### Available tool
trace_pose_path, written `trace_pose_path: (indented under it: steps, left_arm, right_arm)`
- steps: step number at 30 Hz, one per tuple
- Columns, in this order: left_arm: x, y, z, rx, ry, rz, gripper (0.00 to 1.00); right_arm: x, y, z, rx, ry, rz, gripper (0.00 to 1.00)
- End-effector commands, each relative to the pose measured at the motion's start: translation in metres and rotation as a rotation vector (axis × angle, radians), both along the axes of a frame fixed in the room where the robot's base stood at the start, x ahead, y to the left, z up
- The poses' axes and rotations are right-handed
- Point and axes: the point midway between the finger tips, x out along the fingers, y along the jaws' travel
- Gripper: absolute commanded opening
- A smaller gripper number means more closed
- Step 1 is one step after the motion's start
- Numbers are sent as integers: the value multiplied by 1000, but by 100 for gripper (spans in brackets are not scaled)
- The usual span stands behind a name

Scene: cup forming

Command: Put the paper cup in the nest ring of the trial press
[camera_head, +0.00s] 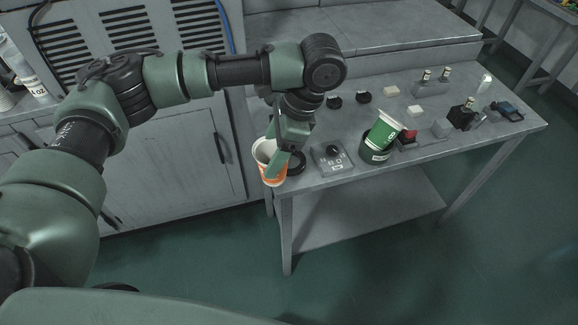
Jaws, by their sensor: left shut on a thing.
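An orange and white paper cup (270,171) is at the left front corner of the grey table, upright or nearly so, with its open mouth up. My left gripper (277,162) reaches down from above and is shut on the cup's wall. A black round piece (297,168), perhaps the nest ring, shows just right of the cup, partly hidden by the gripper finger. I cannot tell whether the cup touches it or the table. My right gripper is not in view.
A grey panel with a black knob (333,152) lies right of the gripper. Beyond it a tilted green cup (386,130) stands in a dark green holder (374,156). Several small blocks and devices fill the table's right and back. The lower shelf (365,210) is bare.

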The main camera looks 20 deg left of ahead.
Motion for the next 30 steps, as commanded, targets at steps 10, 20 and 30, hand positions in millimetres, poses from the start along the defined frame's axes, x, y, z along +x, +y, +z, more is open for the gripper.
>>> trace_pose_path:
  steps: [10, 20, 30]
  left_arm:
    - [80, -2, 3, 0, -4, -946, 27]
    - [116, -4, 11, -4, 2, -1376, 27]
    - [117, -4, -41, -6, 6, -1403, 27]
  right_arm:
    - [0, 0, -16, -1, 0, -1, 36]
    - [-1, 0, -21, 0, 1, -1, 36]
    - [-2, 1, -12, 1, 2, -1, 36]
